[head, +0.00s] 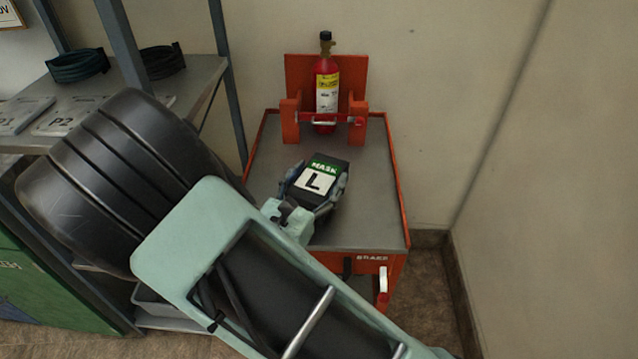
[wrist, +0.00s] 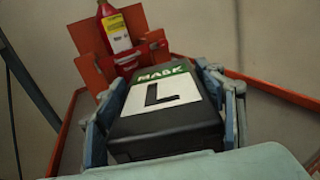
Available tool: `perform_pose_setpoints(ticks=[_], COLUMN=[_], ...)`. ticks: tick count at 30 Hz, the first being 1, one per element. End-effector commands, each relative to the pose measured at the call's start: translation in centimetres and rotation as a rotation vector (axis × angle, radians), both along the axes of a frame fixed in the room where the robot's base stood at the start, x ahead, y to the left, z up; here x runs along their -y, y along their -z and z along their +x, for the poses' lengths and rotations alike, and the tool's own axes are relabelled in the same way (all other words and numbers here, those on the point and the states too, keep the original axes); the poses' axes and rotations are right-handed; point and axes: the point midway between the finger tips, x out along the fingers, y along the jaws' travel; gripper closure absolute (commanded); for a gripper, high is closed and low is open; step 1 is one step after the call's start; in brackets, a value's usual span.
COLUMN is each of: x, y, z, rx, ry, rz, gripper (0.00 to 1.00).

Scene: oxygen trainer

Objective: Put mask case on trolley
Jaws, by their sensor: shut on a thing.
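The mask case (head: 318,178) is a black box with a green "MASK" band and a white label reading "L". My gripper (head: 315,186) is shut on it, one finger at each side. In the head view the case is over the grey top of the orange trolley (head: 375,215); I cannot tell whether it touches the top. The wrist view shows the case (wrist: 165,135) between both fingers (wrist: 165,110), its underside hidden.
A red cylinder (head: 327,85) stands in an orange bracket (head: 290,120) at the trolley's back. The trolley has a raised orange rim and a "BRAKE" lever (head: 383,280) in front. A metal shelf (head: 195,85) with black coils (head: 78,66) stands left. Walls close in behind and right.

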Motion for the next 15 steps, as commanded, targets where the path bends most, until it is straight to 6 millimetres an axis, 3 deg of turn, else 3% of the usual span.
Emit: perform_pose_setpoints(ticks=[6,10,15], x=[0.1,0.1,0.1], y=[1.8,3.5,4.2], z=[1.2,1.1,1.1], rx=[0.001,0.001,0.002], ry=[0.001,0.001,0.001], rz=[-0.002,-0.003,0.0], gripper=[0.78,0.78,0.78])
